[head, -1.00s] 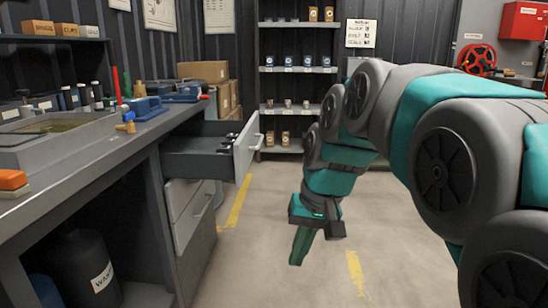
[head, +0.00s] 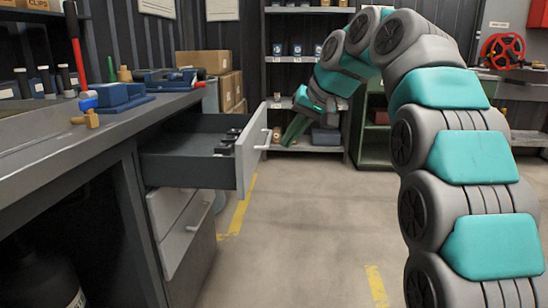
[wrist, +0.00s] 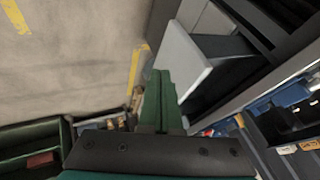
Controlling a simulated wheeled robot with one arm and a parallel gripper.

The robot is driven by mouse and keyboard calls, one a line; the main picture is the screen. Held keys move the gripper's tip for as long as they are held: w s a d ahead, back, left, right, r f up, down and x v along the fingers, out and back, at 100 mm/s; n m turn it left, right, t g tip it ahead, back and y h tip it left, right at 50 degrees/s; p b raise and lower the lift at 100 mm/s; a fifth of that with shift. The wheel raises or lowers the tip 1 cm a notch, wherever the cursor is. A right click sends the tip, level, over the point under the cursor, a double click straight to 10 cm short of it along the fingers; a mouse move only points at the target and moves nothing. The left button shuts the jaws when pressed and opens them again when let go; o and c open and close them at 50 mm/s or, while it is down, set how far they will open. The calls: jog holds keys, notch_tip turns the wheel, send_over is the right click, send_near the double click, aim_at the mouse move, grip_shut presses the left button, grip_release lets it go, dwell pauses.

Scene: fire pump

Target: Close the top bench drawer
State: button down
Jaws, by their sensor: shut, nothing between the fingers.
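The top bench drawer (head: 196,163) is pulled out from the workbench (head: 110,160), with several small dark items inside. Its light grey front (head: 251,162) carries a bar handle (head: 266,139) on the outer face. In the wrist view the drawer front (wrist: 183,58) shows just right of the fingers. My gripper (head: 293,130) is shut and empty, to the right of the drawer front in the head view, apart from the handle there. In the wrist view my gripper's green fingers (wrist: 158,100) are together. Whether they touch the drawer front cannot be told.
Tools and a blue vise (head: 118,96) stand on the benchtop. Shelves (head: 300,60) stand at the back, with a green cabinet (head: 376,135) to their right. The floor (head: 310,225) right of the bench is clear.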

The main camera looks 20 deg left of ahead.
jog(key=b, duration=0.1)
send_near(246, 174)
notch_tip(246, 174, down, 4)
jog(key=w+d, duration=0.2)
jog(key=a, duration=0.4)
jog(key=shift+s+a+r, duration=0.1)
jog(key=shift+s+a, duration=0.15)
jog(key=shift+a, duration=0.05)
